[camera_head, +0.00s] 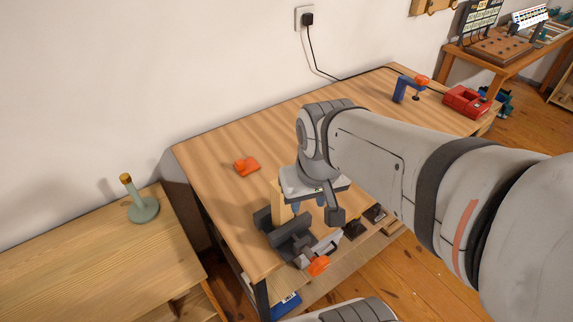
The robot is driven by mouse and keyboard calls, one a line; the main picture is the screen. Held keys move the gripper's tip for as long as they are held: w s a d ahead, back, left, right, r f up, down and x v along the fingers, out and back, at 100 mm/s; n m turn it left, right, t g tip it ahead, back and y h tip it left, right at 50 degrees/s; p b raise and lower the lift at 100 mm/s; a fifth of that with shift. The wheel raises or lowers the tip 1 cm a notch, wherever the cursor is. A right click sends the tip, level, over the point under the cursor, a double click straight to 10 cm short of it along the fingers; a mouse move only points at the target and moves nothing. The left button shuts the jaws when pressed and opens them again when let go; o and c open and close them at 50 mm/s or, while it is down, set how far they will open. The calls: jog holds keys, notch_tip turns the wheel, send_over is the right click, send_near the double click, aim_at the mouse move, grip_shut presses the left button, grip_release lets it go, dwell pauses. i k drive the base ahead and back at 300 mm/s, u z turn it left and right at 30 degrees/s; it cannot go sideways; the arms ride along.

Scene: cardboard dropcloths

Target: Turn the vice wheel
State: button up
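A dark grey vice (284,238) is fixed at the front edge of the wooden workbench (225,150). Its orange wheel (318,265) sticks out past the bench edge, toward the lower right. A pale wooden piece (278,208) stands upright at the vice's far side; I cannot tell if the jaws clamp it. Nothing is visibly held.
An orange item (247,166) lies on the bench, left of my arm. A blue clamp (406,88) and a red tool (466,101) are at the bench's far right end. A lower wooden cabinet (90,245) with a green stand (143,208) is at left. A shelf lies under the bench.

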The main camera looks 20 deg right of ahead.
aim_at(319, 265)
jog(key=z, duration=0.1)
jog(key=k, duration=2.45)
jog(key=u, duration=0.55)
jog(key=i, duration=1)
jog(key=u, duration=0.05)
